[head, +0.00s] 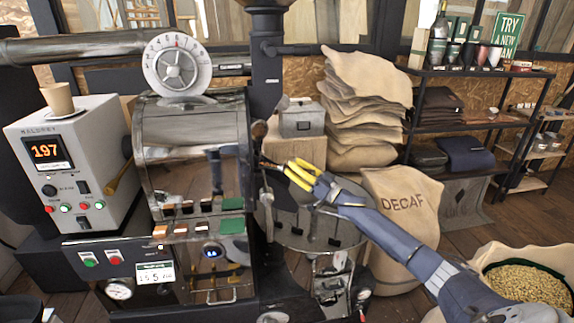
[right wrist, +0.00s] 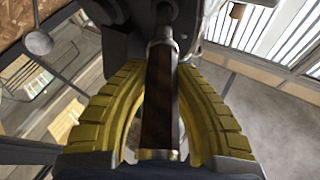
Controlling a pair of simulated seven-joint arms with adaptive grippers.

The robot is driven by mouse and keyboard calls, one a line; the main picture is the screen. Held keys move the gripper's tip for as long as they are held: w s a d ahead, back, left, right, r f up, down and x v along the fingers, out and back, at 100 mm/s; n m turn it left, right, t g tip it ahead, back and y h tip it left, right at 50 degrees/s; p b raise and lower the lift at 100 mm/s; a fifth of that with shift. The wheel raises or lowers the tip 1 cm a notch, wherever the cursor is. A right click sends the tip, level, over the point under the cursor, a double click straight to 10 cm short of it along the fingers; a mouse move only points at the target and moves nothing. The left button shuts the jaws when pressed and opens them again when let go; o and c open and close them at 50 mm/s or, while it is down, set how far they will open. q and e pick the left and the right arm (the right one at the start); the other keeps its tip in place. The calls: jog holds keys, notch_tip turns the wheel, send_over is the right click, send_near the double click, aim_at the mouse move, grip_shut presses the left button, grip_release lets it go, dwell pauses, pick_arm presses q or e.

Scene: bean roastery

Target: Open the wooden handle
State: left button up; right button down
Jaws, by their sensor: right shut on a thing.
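My right gripper (head: 293,173) reaches in from the lower right to the right side of the roaster's front. Its yellow fingers are shut around the wooden handle (right wrist: 158,100), a dark brown bar with metal at its ends. In the right wrist view the handle runs lengthwise between the fingers (right wrist: 160,125), with one finger on each side. In the head view the fingers cover most of the handle. My left gripper is in neither view.
The metal roaster drum (head: 195,150) stands left of the gripper, above a round cooling tray (head: 300,232). A grey control box (head: 75,150) is at the left. Stacked sacks (head: 360,110) stand behind, a DECAF sack (head: 402,215) to the right, and an open bean sack (head: 525,283) at the lower right.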

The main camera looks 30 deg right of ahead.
jog(key=shift+s+d+r, duration=0.1)
jog(key=shift+s+d, duration=0.65)
jog(key=shift+s, duration=0.15)
jog(key=c, duration=1.1)
grip_release()
jog(key=shift+s, duration=0.1)
jog(key=v, duration=1.2)
